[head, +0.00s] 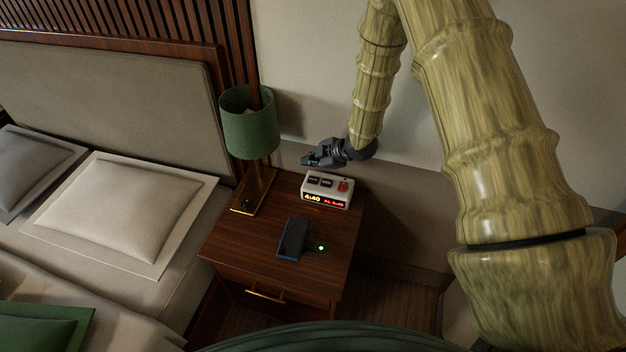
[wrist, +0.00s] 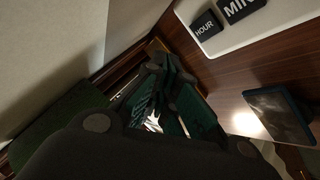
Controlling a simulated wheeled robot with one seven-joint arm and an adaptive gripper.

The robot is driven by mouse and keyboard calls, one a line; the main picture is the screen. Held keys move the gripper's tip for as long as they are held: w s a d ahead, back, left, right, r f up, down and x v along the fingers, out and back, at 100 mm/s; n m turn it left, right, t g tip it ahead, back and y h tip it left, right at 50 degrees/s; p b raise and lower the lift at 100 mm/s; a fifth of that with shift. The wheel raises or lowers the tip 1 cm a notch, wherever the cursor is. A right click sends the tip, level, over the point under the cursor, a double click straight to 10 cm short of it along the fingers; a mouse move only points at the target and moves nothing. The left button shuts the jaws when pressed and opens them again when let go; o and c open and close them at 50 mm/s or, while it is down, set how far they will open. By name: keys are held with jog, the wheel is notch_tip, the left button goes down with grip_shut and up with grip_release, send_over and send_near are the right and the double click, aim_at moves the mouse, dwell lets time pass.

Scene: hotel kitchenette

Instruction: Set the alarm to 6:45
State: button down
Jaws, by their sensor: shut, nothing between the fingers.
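A white alarm clock (head: 327,190) stands on the wooden nightstand. Its front shows 4:40 in yellow digits and a smaller red alarm readout that I cannot read surely. On top are two dark buttons and a red one. In the wrist view the dark buttons read HOUR (wrist: 205,25) and MIN (wrist: 240,8). My gripper (head: 308,160) is shut and empty, above and behind the clock's left end in the head view. In the wrist view my gripper's fingers (wrist: 160,70) point past the clock, apart from the buttons.
A green-shaded lamp (head: 249,124) stands left of the clock, close to my gripper. A dark phone (head: 292,239) lies on the nightstand (head: 245,245) in front, beside a small green light. The bed is at left; the wall is behind.

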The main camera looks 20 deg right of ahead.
dwell(0.4)
jog(key=d+n+b, duration=0.1)
jog(key=n, duration=0.3)
notch_tip(320, 180, up, 4)
jog(key=n+b, duration=0.3)
jog(key=n, duration=1)
send_over(328, 181)
jog(key=shift+d+f+t+h, duration=0.1)
jog(key=shift+t+h, duration=0.2)
jog(key=shift+h, duration=0.1)
jog(key=shift+f, duration=0.15)
jog(key=shift+f+b, duration=2.65)
jog(key=shift+f, duration=1.65)
jog(key=shift+f, duration=0.15)
jog(key=shift+f+b, duration=0.25)
jog(key=shift+b, duration=0.15)
